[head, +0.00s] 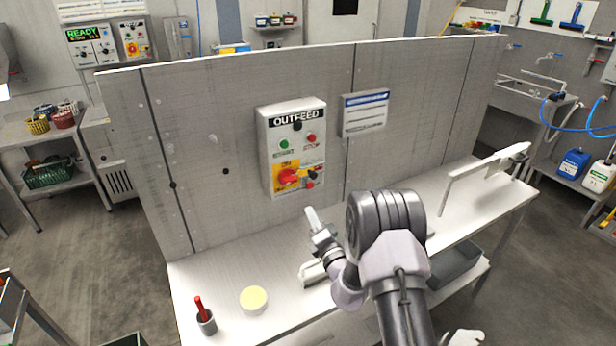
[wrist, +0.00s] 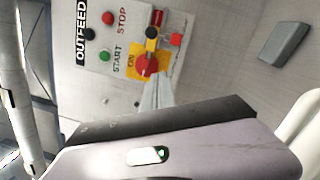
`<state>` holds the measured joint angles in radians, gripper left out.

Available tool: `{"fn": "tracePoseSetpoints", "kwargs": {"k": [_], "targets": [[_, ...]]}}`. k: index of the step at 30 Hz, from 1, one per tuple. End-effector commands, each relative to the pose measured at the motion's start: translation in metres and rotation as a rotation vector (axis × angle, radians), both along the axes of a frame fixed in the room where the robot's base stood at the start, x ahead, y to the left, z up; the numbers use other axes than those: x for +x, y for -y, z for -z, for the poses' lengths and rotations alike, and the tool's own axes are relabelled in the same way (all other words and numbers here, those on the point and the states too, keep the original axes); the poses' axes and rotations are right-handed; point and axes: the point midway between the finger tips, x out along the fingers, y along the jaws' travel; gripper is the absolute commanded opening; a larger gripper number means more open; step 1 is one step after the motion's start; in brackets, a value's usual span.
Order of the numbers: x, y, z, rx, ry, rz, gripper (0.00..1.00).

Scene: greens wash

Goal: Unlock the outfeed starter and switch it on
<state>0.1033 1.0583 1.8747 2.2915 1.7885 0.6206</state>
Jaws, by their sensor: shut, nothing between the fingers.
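The outfeed starter (head: 292,115) is a pale box on the grey upright panel. It has a green START button (head: 284,143), a red STOP button (head: 311,138) and a black knob. Low on it, a red rotary handle (head: 288,179) sits on a yellow plate; the handle also shows in the wrist view (wrist: 147,66). A dark and yellow piece, perhaps a padlock (wrist: 152,33), is beside the handle, with a small red piece next to it. My gripper (head: 310,212) is shut and empty, just below the starter. Its fingertips (wrist: 155,92) appear close to the handle; contact cannot be told.
A white notice box (head: 365,113) is on the panel right of the starter. On the white bench (head: 225,262) are a cup with a red-handled tool (head: 204,316) and a yellow-topped round tub (head: 253,299). A white raised bar (head: 485,167) stands at the bench's right.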

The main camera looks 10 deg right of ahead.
Motion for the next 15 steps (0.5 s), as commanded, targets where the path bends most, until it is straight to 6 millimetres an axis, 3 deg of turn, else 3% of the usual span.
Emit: {"fn": "tracePoseSetpoints", "kwargs": {"k": [13,15], "targets": [[0.090,-0.020,-0.010,-0.003,0.002,-0.005,0.00],[0.096,-0.009,-0.016,-0.004,0.002,-0.001,0.00]]}}
